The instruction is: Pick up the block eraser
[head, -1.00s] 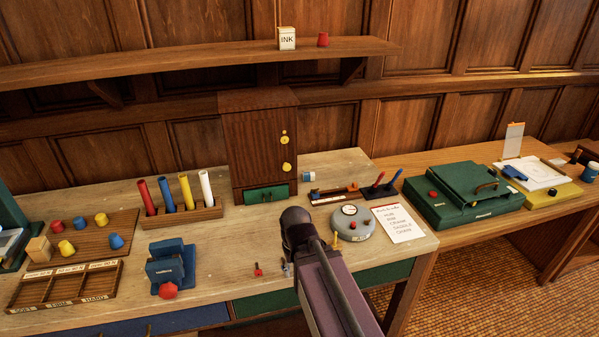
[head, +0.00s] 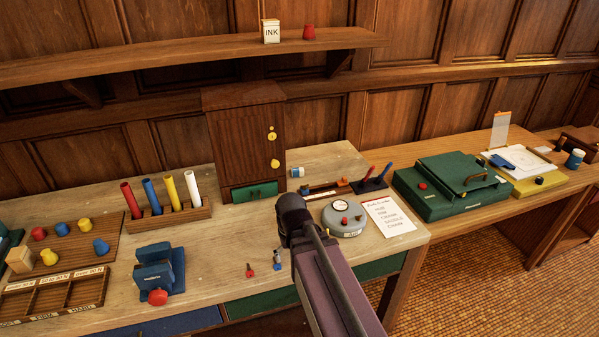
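A small block with a white end and a blue end (head: 297,172) lies on the bench, just right of the wooden cabinet. It looks like the block eraser, but it is too small to be sure. My arm comes up from the bottom middle of the head view and ends in a dark rounded joint over the bench, in front of and below the block. My gripper's fingers do not show. The block stands clear of my arm in the picture, with nothing touching it that I can see.
The cabinet (head: 243,140) stands left of the block; a wooden pen tray (head: 325,190) and round grey device (head: 343,219) are to its right and front. A rack of coloured tubes (head: 170,216) and a blue device (head: 155,270) stand left. Small pins (head: 250,270) lie near the front.

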